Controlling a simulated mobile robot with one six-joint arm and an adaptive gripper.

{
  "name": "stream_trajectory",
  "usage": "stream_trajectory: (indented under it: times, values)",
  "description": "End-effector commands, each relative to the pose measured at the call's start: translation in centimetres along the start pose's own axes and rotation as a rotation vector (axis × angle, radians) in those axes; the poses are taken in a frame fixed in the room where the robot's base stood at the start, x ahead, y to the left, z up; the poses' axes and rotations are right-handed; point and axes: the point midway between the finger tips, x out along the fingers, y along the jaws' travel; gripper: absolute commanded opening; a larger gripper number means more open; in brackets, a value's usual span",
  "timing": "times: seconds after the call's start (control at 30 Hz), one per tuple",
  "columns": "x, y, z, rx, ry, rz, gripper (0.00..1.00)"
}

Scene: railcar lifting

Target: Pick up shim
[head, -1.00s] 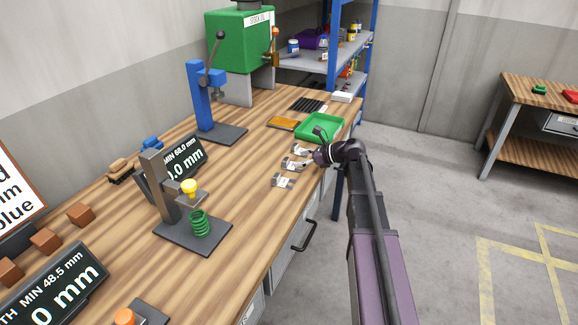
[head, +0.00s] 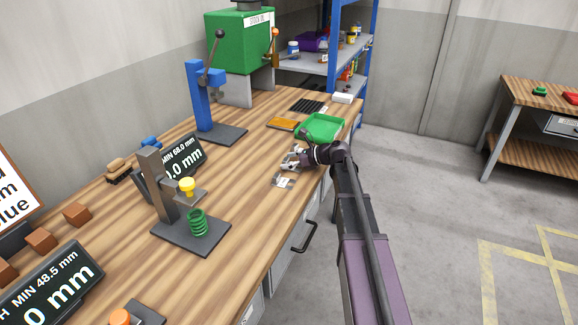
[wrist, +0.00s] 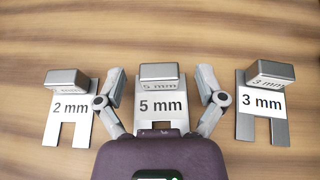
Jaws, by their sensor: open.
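Three grey metal shims lie in a row on the wooden bench in the wrist view, each with a raised block at its far end. The 5 mm shim (wrist: 160,106) is in the middle, the 2 mm shim (wrist: 70,108) is on the left and the 3 mm shim (wrist: 262,102) is on the right. My gripper (wrist: 160,82) is open, with one finger on each side of the 5 mm shim.
A green tray (head: 341,137) stands just beyond my gripper. A spring stand (head: 180,238) with a green spring and a blue press (head: 222,133) stand to the left. The bench's front edge runs close beside the shims. Bare wood lies left of the shims.

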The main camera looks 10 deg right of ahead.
Motion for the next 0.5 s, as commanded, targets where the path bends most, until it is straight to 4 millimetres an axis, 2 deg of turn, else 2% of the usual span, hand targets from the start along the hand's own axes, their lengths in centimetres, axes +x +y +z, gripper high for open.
stream_trajectory:
  times: [0.3,0.37,0.5]
  values:
    - [0.00,0.02,0.00,0.000,0.000,0.000,0.89]
    - [0.00,0.02,0.00,0.000,0.000,0.000,0.71]
    - [0.01,0.03,0.01,0.000,0.000,0.001,0.29]
